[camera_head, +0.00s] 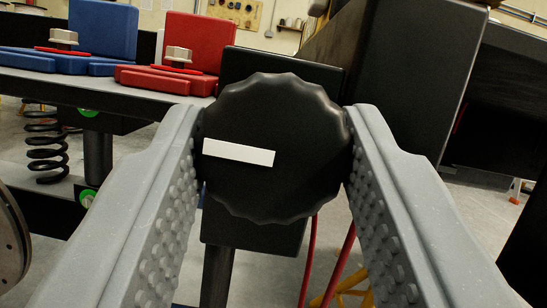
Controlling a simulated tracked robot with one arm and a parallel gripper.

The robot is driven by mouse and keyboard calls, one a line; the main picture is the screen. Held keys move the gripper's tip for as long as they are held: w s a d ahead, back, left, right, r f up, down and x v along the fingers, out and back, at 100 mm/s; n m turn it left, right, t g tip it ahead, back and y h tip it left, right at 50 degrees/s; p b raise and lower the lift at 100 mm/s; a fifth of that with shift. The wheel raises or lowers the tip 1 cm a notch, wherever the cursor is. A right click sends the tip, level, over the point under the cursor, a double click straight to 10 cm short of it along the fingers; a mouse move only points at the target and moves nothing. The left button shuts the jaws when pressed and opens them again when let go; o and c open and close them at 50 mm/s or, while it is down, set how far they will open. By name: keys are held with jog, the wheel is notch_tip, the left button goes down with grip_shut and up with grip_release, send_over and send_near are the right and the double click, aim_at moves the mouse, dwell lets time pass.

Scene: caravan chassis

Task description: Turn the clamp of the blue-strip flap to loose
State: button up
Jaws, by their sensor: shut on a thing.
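My gripper (277,140) is shut on a round black knob (290,120) with a scalloped rim, one grey studded finger on each side. A white bar mark (238,152) lies nearly level on the left half of the knob's face. The knob sits in front of a dark upright box (285,233). At the upper left are a blue part (103,28) and a red part (200,40), each with an upright plate and a flat base. A pale clamp-like knob stands on the blue base (64,37) and another on the red base (178,55). I see no blue strip by the gripped knob.
A large dark box (415,75) stands close behind at the right. Red cables (342,265) hang below the knob. A yellow stand (350,290) is on the floor.

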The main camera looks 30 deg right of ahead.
dwell(0.5)
jog(key=o, duration=1)
jog(key=p+v, duration=0.1)
jog(key=v, duration=1.2)
jog(key=shift+s+a+f, duration=0.1)
jog(key=shift+s+f, duration=0.15)
jog(key=shift+s, duration=0.1)
